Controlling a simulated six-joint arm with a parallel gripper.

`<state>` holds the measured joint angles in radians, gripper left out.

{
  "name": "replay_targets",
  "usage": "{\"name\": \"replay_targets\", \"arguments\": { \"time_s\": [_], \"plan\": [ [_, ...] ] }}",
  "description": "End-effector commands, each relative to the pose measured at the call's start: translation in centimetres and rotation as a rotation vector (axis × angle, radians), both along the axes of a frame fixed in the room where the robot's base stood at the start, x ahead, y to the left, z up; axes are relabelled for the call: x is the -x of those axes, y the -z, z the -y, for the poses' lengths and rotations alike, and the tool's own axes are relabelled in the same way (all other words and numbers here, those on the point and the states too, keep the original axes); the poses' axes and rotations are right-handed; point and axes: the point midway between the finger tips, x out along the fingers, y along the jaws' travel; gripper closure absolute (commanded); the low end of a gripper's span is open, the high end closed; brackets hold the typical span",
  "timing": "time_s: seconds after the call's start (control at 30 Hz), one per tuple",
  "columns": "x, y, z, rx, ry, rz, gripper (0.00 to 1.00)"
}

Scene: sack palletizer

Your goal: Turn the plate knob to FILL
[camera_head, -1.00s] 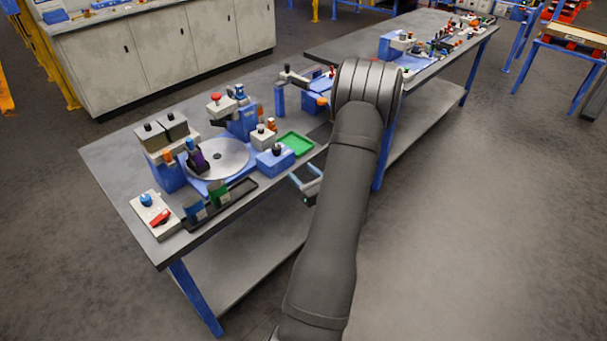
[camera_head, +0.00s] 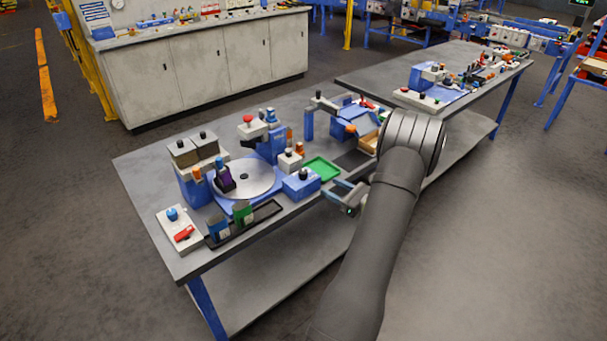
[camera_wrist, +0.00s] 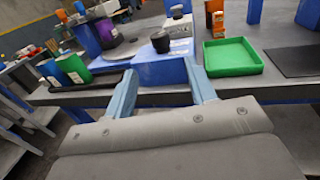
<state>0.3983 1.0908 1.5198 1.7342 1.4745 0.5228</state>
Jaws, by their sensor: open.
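A blue box with a black knob (camera_head: 303,173) on top stands near the table's front edge, right of the round grey plate (camera_head: 262,180). In the wrist view the black knob (camera_wrist: 160,42) stands upright on the blue box (camera_wrist: 158,68). Its markings, including FILL, are too small to read. My gripper (camera_head: 337,190) is open and empty, just right of the blue box at the table's front edge. In the wrist view its two fingers (camera_wrist: 161,78) reach toward the box, with the knob beyond and between them, apart from it.
A green tray (camera_head: 322,169) lies right and behind the box. A black tray (camera_head: 262,217) with a blue and a green pouch is to the left. A purple pouch (camera_head: 223,178) stands on the plate. A panel (camera_head: 178,228) with a blue knob and red switch sits at the left corner.

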Motion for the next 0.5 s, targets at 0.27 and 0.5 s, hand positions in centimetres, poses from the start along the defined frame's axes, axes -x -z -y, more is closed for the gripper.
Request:
{"name": "replay_targets", "arguments": {
  "time_s": [0.27,0.5],
  "plan": [
    [-3.5,0.0,-5.4,0.000,-0.003,0.000,0.49],
    [-5.8,0.0,-8.9,0.001,-0.001,0.001,0.49]
  ]
}}
